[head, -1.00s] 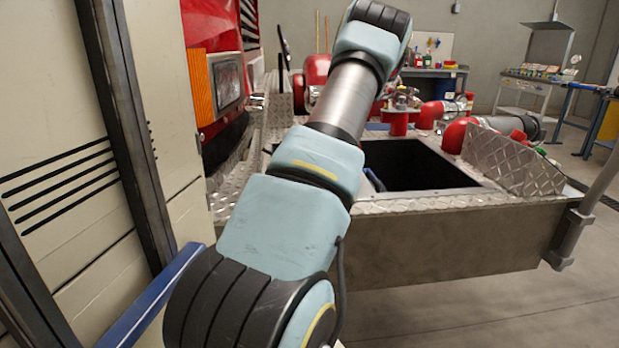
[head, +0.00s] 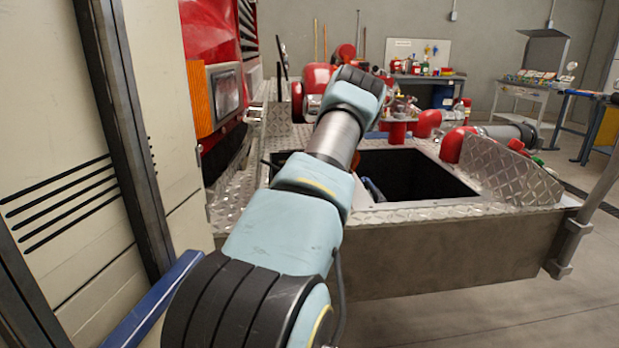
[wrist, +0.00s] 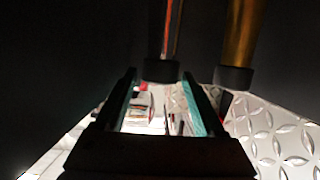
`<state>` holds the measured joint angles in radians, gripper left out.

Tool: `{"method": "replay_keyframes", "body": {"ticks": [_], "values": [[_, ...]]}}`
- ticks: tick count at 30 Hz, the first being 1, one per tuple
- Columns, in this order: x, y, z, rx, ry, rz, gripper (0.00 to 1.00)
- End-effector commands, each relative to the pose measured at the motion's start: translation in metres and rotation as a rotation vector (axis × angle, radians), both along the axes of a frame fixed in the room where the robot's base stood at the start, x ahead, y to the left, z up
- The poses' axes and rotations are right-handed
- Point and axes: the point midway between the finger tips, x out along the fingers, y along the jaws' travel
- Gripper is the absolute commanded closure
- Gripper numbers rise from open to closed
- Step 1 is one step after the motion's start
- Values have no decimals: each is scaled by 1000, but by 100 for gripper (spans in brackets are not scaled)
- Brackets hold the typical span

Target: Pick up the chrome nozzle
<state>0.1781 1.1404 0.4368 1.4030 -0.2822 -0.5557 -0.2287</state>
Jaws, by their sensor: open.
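In the wrist view a shiny, reflective tube, apparently the chrome nozzle (wrist: 172,38), runs in from the top edge and ends in a dark collar. The collar lies close to my fingertips, nearly in line with the gap; I cannot tell whether they touch. A brass-coloured tube (wrist: 240,42) with a dark end is to its right. My gripper (wrist: 158,82) is open, with a teal-edged finger on each side and nothing clearly held. In the head view my arm hides the gripper, and I cannot make out the nozzle.
A dark open well (head: 415,172) is set in the bumper's tread-plate deck (head: 430,211). A blue-and-dark shape (head: 373,190) shows inside it, unclear. Red fittings (head: 455,143) and an upright tread plate (head: 510,172) stand to the right. A pale cabinet (head: 50,110) is close at left.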

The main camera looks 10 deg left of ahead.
Motion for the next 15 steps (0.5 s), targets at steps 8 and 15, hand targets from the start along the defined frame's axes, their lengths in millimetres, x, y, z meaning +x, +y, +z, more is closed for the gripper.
{"method": "replay_keyframes", "body": {"ticks": [8,15], "values": [[5,2,-1,0,0,0,29],[5,1,-1,0,-1,0,50]]}}
